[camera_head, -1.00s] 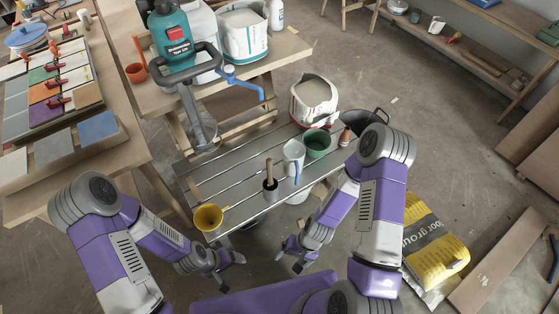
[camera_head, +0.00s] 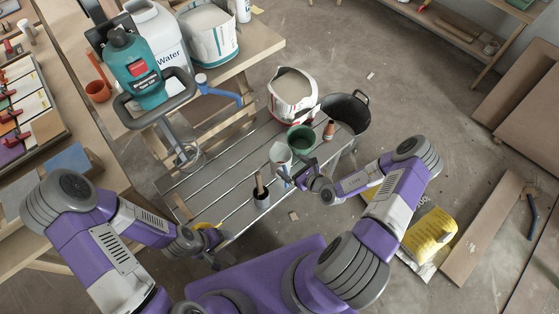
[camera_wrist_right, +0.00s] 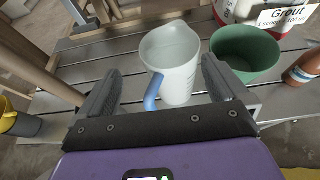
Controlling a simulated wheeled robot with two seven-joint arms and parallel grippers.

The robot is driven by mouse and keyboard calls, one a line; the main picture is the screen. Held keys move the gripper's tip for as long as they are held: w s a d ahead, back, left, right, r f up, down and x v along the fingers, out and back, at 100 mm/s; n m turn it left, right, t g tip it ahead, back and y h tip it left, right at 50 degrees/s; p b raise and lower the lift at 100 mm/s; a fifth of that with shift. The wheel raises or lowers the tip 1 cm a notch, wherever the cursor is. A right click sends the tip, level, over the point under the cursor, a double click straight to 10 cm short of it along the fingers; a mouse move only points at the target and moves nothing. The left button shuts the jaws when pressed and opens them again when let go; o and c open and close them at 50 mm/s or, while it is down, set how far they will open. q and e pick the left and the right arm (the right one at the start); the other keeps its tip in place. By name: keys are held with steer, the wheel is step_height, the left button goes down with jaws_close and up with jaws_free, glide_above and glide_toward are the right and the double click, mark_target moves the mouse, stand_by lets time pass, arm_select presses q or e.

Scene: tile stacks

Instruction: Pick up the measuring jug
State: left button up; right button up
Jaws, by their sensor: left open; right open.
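The measuring jug (camera_head: 280,155) is a translucent white jug with a blue handle, upright on the slatted grey table (camera_head: 215,175). It also shows in the right wrist view (camera_wrist_right: 178,62), with its blue handle (camera_wrist_right: 153,92) facing the gripper. My right gripper (camera_head: 297,177) is open at the near side of the jug; in the wrist view its fingers (camera_wrist_right: 162,68) appear on either side of the jug, with no visible grip on it.
A green bucket (camera_head: 301,139) stands right behind the jug, near a brown bottle (camera_head: 329,130), a grout bag (camera_head: 292,95) and a black bucket (camera_head: 347,110). The table's left part is mostly clear.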

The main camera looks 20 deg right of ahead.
mark_target(282, 168)
steer(key=d+b+x, duration=0.1)
steer(key=b+x, duration=0.1)
steer(key=x, duration=0.5)
steer(key=shift+w+f+m+h+b, duration=0.3)
steer(key=shift+f+h+b, duration=0.05)
steer(key=shift+f+h, duration=0.05)
steer(key=c, duration=1.2)
steer(key=shift+o, duration=0.2)
steer(key=shift+r, duration=0.1)
